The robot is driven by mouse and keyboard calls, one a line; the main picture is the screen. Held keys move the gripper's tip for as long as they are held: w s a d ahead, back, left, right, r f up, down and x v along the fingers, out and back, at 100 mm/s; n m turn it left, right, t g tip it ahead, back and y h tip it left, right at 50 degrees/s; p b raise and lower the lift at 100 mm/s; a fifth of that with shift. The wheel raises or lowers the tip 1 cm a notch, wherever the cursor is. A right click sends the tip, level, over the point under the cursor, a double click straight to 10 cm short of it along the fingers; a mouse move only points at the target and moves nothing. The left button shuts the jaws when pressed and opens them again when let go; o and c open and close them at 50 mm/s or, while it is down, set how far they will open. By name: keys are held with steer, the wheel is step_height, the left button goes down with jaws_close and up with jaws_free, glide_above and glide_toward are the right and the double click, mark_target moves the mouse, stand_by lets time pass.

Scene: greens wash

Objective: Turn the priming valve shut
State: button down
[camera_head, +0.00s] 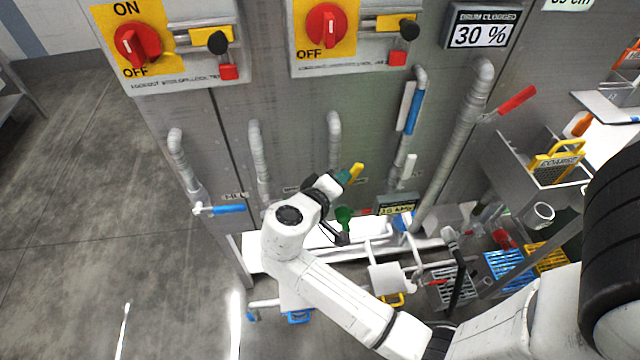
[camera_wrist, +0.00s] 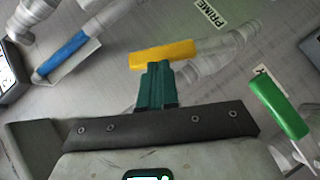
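The yellow handle also shows in the head view (camera_head: 356,172), just right of my gripper's tip. My gripper (camera_wrist: 156,72) has teal fingers drawn close together at the centre of its dark bar. The fingertips reach the handle's lower edge in the wrist view and overlap it slightly. The handle runs across the fingers, not visibly between them. I cannot tell whether they press on it.
A green handle (camera_wrist: 279,107) is close on the right of the wrist view. A blue handle (camera_wrist: 62,53) is at upper left. The head view shows a red lever (camera_head: 517,99), a lower blue lever (camera_head: 228,209) and crates (camera_head: 508,268) at right. Open floor lies left.

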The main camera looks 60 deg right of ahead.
mark_target(354, 180)
steer(key=shift+s+d+f+m+t+y+p, duration=0.1)
steer(key=shift+s+d+m+t+y+p, duration=0.15)
steer(key=shift+s+d+m+t+y, duration=0.3)
steer(key=shift+s+d+f+m+t+y+p, duration=0.1)
steer(key=shift+s+d+m+t+y+p, duration=0.15)
steer(key=shift+s+d+m+y, duration=0.35)
steer(key=s+d+f+m+t+y, duration=0.2)
steer(key=s+f+m+t+y, duration=0.1)
steer(key=s+f+t+y, duration=0.1)
steer(key=shift+d+f+p, duration=0.3)
steer(key=shift+p, duration=0.15)
steer(key=shift+f, duration=0.1)
steer(key=s+a+r+p, duration=0.3)
steer(key=s+a+r, duration=0.1)
steer(key=r, duration=0.7)
steer(key=shift+s+a, duration=0.2)
steer(key=shift+a, duration=0.6)
